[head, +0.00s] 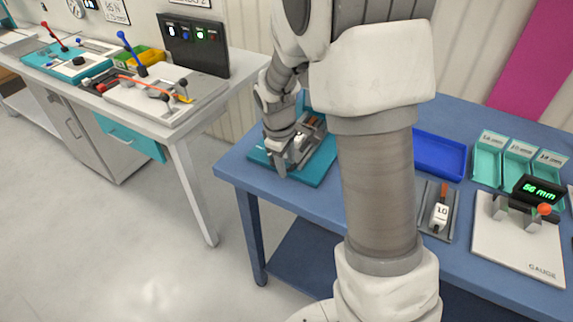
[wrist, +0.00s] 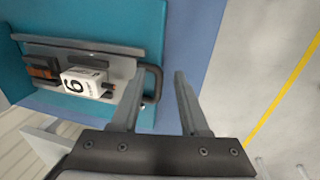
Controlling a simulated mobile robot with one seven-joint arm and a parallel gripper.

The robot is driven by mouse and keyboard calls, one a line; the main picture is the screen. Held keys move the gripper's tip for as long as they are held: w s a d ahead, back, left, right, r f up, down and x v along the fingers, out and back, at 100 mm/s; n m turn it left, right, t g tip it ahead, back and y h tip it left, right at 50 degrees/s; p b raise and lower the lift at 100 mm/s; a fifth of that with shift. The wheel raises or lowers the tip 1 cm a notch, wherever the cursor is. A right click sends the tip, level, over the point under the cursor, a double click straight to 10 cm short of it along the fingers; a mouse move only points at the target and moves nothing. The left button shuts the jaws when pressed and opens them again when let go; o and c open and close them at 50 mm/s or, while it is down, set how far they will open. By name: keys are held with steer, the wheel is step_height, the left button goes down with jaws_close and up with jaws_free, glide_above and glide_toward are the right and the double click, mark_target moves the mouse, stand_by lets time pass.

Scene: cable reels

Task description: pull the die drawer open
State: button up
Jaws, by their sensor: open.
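The die drawer, a grey tray (wrist: 115,66) with a dark loop handle (wrist: 155,82) at its right end, sits on a teal base (wrist: 120,22) in the wrist view. A white block marked 6 (wrist: 84,83) and an orange-brown and black piece (wrist: 42,68) lie in it. In the head view the teal base (head: 314,174) is at the left end of the blue table. My gripper (wrist: 158,74) is open and empty. In the picture the handle shows between its fingers, nearer the left one; depth and contact are unclear. In the head view my gripper (head: 285,168) hangs over the base's front-left part.
A grey tray with a block marked 10 (head: 440,214), a blue bin (head: 440,155), teal bins (head: 488,163) and a gauge (head: 520,228) stand to the right on the blue table (head: 232,170). A white bench (head: 190,125) stands left, with open floor between.

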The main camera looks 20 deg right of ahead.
steer(key=shift+f, duration=0.5)
steer(key=shift+w, duration=0.1)
jaws_close()
stand_by(1.1)
